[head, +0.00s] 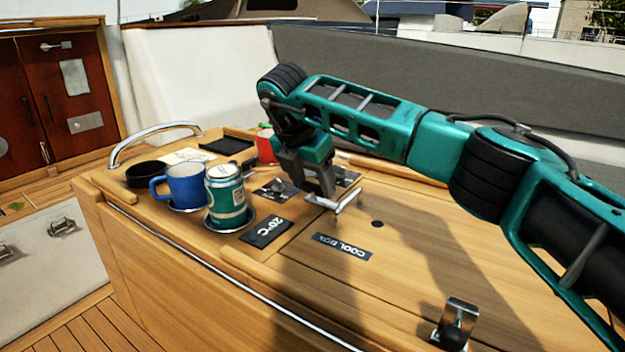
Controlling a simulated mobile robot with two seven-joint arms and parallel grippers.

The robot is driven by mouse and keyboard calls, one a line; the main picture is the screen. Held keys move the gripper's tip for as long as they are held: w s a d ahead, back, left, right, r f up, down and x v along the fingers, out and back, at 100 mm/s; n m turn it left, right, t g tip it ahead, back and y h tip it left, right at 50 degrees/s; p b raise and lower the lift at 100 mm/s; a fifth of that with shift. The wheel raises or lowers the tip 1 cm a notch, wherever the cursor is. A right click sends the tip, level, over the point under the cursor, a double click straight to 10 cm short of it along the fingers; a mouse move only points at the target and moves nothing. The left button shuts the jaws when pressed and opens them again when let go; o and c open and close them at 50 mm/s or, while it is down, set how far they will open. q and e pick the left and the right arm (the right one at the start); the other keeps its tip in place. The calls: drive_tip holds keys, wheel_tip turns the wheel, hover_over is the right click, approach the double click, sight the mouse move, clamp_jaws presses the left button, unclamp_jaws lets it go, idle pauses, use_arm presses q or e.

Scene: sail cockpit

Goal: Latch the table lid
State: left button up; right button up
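The wooden table lid (415,265) lies flat and bears a "COOL BOX" label (342,247). A metal latch or bracket (347,201) stands near the lid's far left part. A second metal fitting with a dark knob (455,325) sits at the near right. My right gripper (323,190) points down right at the first metal piece. Its fingertips partly hide that piece, and I cannot tell whether they touch or grip it. My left gripper is out of view.
A blue mug (186,183), a green can (226,195) and a black bowl (147,174) stand left of the lid. A red cup (267,146) is behind my gripper. A "20°C" plate (267,232) lies beside the lid. A curved metal rail (152,132) rises at the table's far left.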

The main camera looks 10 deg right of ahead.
drive_tip(key=o, duration=0.4)
drive_tip(key=shift+c, duration=0.2)
drive_tip(key=v, duration=1.3)
drive_tip(key=shift+p, duration=0.35)
drive_tip(key=shift+f, duration=0.15)
